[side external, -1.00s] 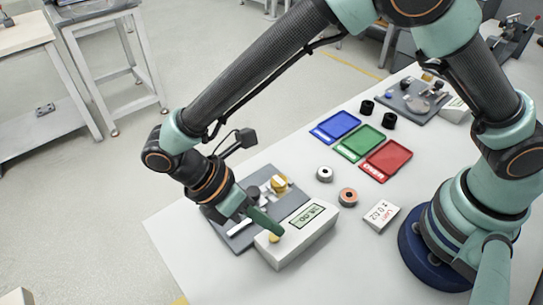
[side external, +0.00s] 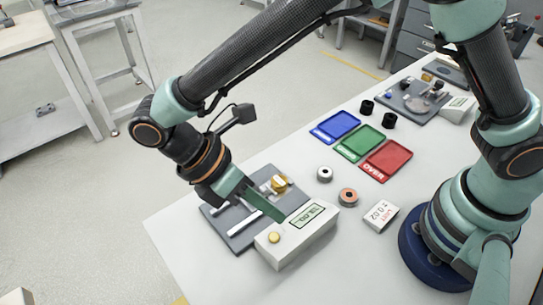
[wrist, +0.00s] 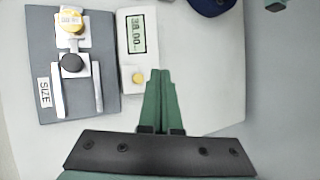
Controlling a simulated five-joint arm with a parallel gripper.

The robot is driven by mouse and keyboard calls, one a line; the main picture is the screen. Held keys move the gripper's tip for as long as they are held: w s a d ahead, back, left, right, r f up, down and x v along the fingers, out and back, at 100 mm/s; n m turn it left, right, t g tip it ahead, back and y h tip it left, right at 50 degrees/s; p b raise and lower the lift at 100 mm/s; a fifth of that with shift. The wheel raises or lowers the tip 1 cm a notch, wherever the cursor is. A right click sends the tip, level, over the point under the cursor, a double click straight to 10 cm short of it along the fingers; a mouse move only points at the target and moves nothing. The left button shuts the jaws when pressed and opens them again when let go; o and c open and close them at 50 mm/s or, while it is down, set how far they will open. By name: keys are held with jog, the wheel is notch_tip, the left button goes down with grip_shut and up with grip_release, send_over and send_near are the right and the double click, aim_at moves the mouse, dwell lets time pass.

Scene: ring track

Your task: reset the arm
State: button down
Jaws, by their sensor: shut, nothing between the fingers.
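My gripper (side external: 280,217) is shut and empty, with its green fingers together. In the side external view it hangs above the near gauge station, over the white readout box (side external: 290,250). It also shows in the wrist view (wrist: 160,75), where its fingertips appear just right of the box (wrist: 139,100). The box has a yellow button (side external: 274,237) and a display that seems to read 38.00 (wrist: 138,38). Beside the box lies a grey gauge plate (side external: 242,240) with a SIZE label, metal rails and a yellow-topped part (side external: 279,183).
Blue (side external: 335,127), green (side external: 360,143) and red (side external: 387,161) trays lie in a row. Two black rings (side external: 367,107), a grey ring (side external: 324,174) and a copper-faced ring (side external: 348,197) stand nearby.

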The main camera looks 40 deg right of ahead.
jog(key=shift+w+d+r, duration=0.2)
jog(key=shift+w+r, duration=0.05)
jog(key=shift+r, duration=0.05)
jog(key=w+d+r+m+t+y, duration=0.2)
jog(key=d+r+m+t, duration=0.3)
jog(key=d+m, duration=0.3)
jog(key=w+d+r+m+t+y, duration=0.3)
jog(key=d+r+m+t, duration=0.2)
jog(key=d, duration=1.2)
notch_tip(320, 180, up, 3)
jog(key=m, duration=0.4)
jog(key=shift+w+d+y, duration=0.2)
jog(key=shift+y, duration=0.1)
